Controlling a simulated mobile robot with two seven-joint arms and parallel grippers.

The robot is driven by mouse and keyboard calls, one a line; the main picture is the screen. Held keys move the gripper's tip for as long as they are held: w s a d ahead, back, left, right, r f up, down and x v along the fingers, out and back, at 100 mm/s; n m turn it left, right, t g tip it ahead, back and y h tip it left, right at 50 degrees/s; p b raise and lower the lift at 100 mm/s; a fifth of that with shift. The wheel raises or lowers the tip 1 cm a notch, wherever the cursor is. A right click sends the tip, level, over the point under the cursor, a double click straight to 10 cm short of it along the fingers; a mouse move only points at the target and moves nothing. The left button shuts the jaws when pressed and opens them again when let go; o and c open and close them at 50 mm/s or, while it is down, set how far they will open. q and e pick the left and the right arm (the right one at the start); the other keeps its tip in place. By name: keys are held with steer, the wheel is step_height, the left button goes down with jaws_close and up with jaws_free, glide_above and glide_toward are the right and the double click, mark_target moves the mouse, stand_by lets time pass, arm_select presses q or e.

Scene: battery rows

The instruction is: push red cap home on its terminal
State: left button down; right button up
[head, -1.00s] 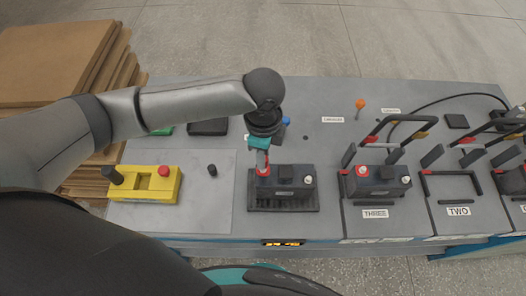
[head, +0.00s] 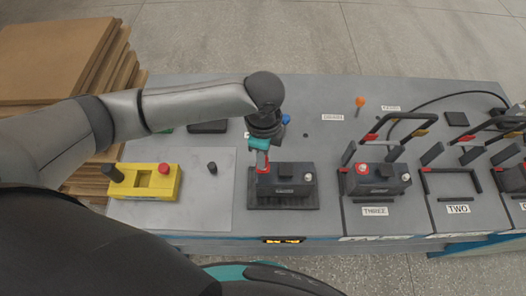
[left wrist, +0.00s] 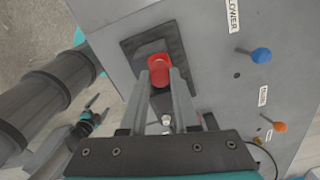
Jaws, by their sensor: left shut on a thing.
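The red cap (left wrist: 160,70) sits between the fingertips of my left gripper (left wrist: 162,74), which is shut on it. In the head view the left gripper (head: 262,166) reaches down to the left end of a dark battery (head: 288,187), with the red cap's edge showing at the fingertips. The cap is at the terminal there; the terminal is hidden, so I cannot tell how far down the cap sits. A bare pale terminal (head: 308,177) shows at the battery's right end. My right gripper (left wrist: 98,107) shows small in the left wrist view, fingers apart and empty.
The battery stands on a dark tray (head: 300,206). To its right is bay THREE with a red-capped battery (head: 380,181) and a raised black handle. A yellow box (head: 146,182) with a red button is on the left. Blue and orange knobs (left wrist: 278,127) stand behind.

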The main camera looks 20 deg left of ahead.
arm_select(q)
steer(key=shift+f, duration=0.4)
stand_by(0.3)
steer(key=shift+f, duration=0.5)
stand_by(0.7)
steer(key=shift+c, duration=0.4)
jaws_free()
stand_by(0.4)
steer(key=shift+r, duration=0.15)
steer(key=shift+r+p, duration=3.45)
steer(key=shift+p, duration=0.9)
